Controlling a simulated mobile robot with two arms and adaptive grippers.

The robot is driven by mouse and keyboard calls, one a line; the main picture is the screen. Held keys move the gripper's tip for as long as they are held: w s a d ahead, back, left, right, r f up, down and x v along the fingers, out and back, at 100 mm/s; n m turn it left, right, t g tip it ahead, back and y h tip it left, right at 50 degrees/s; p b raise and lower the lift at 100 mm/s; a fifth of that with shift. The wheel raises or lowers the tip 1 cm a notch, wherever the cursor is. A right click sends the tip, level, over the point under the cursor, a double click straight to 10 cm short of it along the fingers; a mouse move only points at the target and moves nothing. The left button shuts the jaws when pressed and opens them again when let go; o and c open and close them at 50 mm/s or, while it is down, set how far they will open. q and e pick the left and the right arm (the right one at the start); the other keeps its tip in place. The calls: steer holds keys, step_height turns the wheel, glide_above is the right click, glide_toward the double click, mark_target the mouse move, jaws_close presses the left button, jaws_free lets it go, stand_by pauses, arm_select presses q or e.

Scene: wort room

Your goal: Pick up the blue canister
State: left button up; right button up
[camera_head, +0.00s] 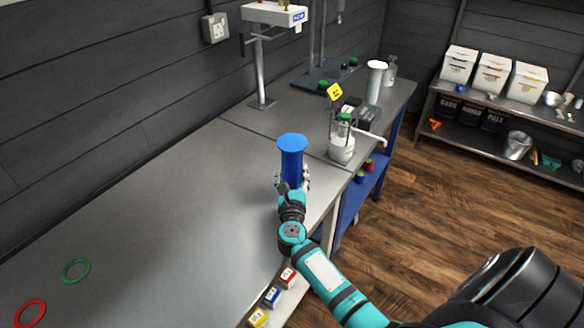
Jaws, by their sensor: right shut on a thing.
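The blue canister (291,160) is an upright blue cylinder with a wider flat top. It is on or just above the grey metal workbench (180,200), near its front edge; I cannot tell whether its base touches, as my gripper hides the lower part. My right gripper (292,182) is shut on the blue canister, with a finger showing on each side of it. My left gripper is not in view.
Small red, blue and yellow boxes (272,296) lie at the bench's front edge. A green ring (76,271) and a red ring (30,313) lie at left. The bench's middle is clear.

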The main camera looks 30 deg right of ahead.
mark_target(292, 171)
steer(key=shift+c, duration=1.3)
steer(key=shift+r, duration=0.15)
steer(key=shift+r, duration=0.65)
step_height(292, 171, up, 2)
steer(key=shift+r+p, duration=0.2)
steer(key=shift+p, duration=0.1)
steer(key=s+d+r+b, duration=0.1)
steer(key=s+d+b, duration=0.15)
steer(key=s, duration=1.35)
steer(key=s+a+r+n+t+y, duration=0.1)
steer(key=s+a+n+y, duration=0.1)
steer(key=a, duration=0.5)
steer(key=s+a+r+n+t+y, duration=0.1)
steer(key=s+a+n+y, duration=0.1)
steer(key=a+y, duration=0.2)
steer(key=s+a+r+n+t+y, duration=0.1)
steer(key=a+y, duration=0.3)
steer(key=a, duration=0.6)
steer(key=shift+s+r+n+p, duration=0.25)
steer(key=shift+s+n+p, duration=0.05)
steer(key=shift+s+n, duration=0.55)
